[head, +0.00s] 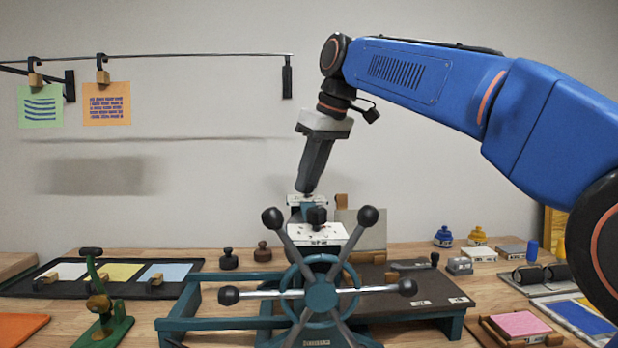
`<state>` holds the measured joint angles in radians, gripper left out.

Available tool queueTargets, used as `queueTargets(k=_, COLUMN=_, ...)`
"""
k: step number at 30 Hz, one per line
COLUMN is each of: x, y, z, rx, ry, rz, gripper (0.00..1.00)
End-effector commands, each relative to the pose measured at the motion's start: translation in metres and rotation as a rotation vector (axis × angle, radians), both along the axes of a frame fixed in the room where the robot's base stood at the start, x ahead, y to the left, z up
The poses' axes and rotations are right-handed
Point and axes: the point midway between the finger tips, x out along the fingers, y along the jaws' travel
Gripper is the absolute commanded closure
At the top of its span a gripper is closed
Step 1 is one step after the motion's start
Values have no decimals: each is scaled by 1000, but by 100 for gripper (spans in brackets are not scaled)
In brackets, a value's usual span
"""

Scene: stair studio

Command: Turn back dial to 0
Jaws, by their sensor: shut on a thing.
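A teal press with a large spoked hand wheel (320,295) stands in the middle of the table. Behind the wheel, a front white plate (318,236) carries a dark knob (317,215). A smaller white plate sits farther back, where the back dial (306,203) is mostly hidden under my gripper. My gripper (307,192) points down, slightly tilted, and is shut on the back dial. The dial's markings and pointer are too small to read.
The wheel's ball-ended spokes stand up in front of the dials. Dark weights (228,259) stand left of the press, and a tray with coloured cards (120,272) lies farther left. Ink jars (443,237) and pads stand to the right. Paper sheets hang from a wall rail (180,56).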

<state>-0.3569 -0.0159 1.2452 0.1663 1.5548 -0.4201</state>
Motion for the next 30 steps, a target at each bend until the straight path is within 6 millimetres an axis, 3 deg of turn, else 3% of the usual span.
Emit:
queueTargets(k=9, x=0, y=0, z=0, rx=0, ry=0, rz=1, gripper=99)
queueTargets(k=10, x=0, y=0, z=0, rx=0, ry=0, rz=1, gripper=72)
queueTargets(k=12, x=0, y=0, z=0, rx=0, ry=0, rz=0, gripper=59)
queueTargets(k=23, x=0, y=-1, z=3, rx=1, ry=-1, rz=0, gripper=59)
queueTargets(k=30, x=-8, y=-10, z=32, rx=1, ry=-2, rz=-1, gripper=59)
